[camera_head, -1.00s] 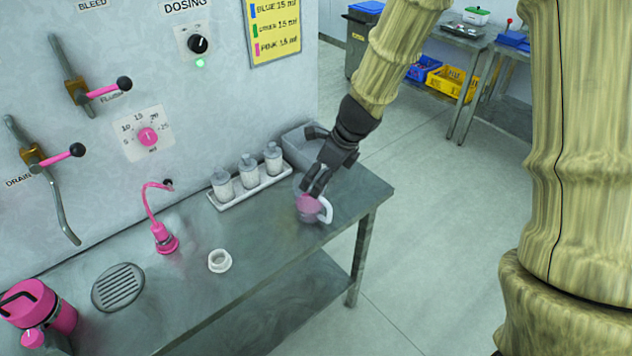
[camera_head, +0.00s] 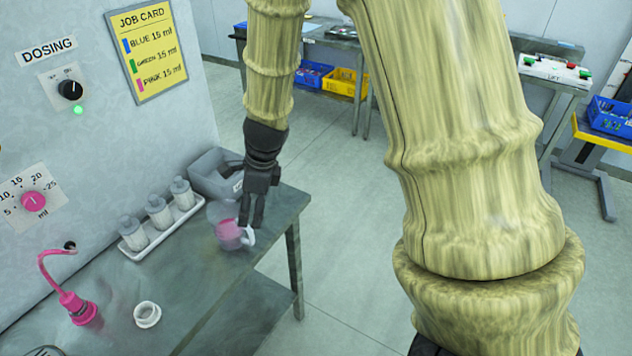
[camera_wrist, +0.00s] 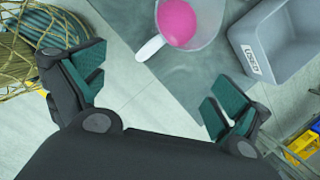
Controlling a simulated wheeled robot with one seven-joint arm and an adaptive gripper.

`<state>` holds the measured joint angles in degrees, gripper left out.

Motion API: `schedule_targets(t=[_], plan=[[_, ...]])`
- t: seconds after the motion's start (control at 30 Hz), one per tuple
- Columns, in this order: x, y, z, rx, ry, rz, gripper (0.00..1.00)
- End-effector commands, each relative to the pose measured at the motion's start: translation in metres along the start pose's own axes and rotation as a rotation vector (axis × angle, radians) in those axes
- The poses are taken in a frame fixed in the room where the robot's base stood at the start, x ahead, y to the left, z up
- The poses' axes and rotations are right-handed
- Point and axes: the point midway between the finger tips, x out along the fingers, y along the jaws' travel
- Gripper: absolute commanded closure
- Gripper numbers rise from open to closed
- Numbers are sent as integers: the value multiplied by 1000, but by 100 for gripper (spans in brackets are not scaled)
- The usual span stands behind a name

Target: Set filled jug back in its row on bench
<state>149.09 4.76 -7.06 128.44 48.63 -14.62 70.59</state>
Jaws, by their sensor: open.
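The clear jug (camera_head: 229,233) with pink liquid in it stands on the bench (camera_head: 219,292) near its right end, its white handle toward the front edge. In the wrist view the jug (camera_wrist: 181,24) shows at the top, partly cut off by the frame, its handle pointing down toward the gap between my fingers. My gripper (camera_head: 251,222) is beside the jug on the handle side. In the wrist view my gripper (camera_wrist: 155,95) is open, with its green-padded fingers wide apart and nothing between them.
A white ring (camera_head: 147,314) and a pink spout (camera_head: 75,305) are nearer. Floor right of the bench is clear.

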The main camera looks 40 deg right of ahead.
Motion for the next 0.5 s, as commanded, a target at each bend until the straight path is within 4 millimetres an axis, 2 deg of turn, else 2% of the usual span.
schedule_targets(t=[0.03, 0.2, 0.5], plan=[[20, 10, -16, -71, 45, 12, 1], [72, 35, -61, -353, 165, 41, 1], [140, 82, -123, -820, 284, 123, 1]])
